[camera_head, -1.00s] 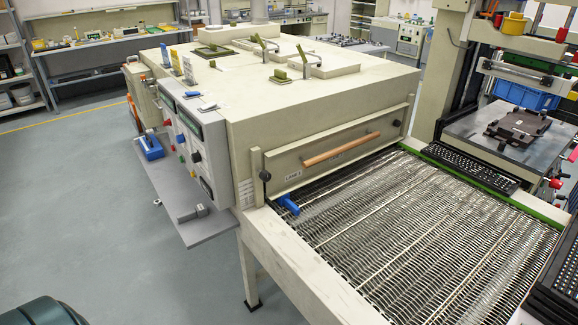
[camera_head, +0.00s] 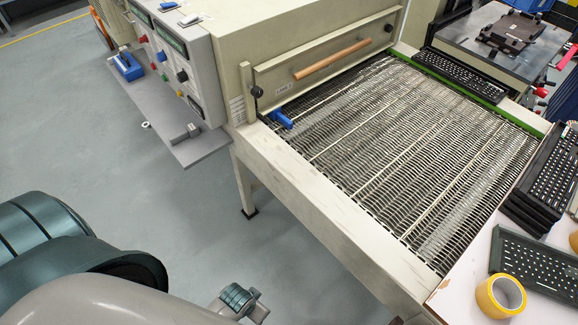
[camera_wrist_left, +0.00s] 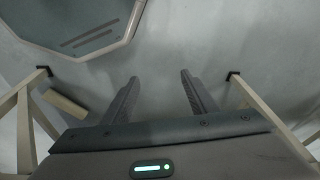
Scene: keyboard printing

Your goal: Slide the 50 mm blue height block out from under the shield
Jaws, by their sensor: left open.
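The blue height block (camera_head: 281,119) lies at the left end of the shield's lower edge, on the near left corner of the mesh conveyor. Part of it sticks out in front of the shield, and its rear end is hidden. The shield (camera_head: 320,62) is a cream panel with a wooden handle, across the mouth of the oven. My left gripper (camera_wrist_left: 159,78) is open and empty in the left wrist view, with bare floor beyond its fingers. My left arm shows at the bottom left of the head view, well apart from the block. My right gripper is not in view.
The mesh conveyor (camera_head: 400,140) is bare in front of the shield. A grey shelf (camera_head: 185,135) with another blue item (camera_head: 127,66) juts out left of the oven. Black keyboards lie at the right, near a yellow tape roll (camera_head: 500,295). Floor at left is clear.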

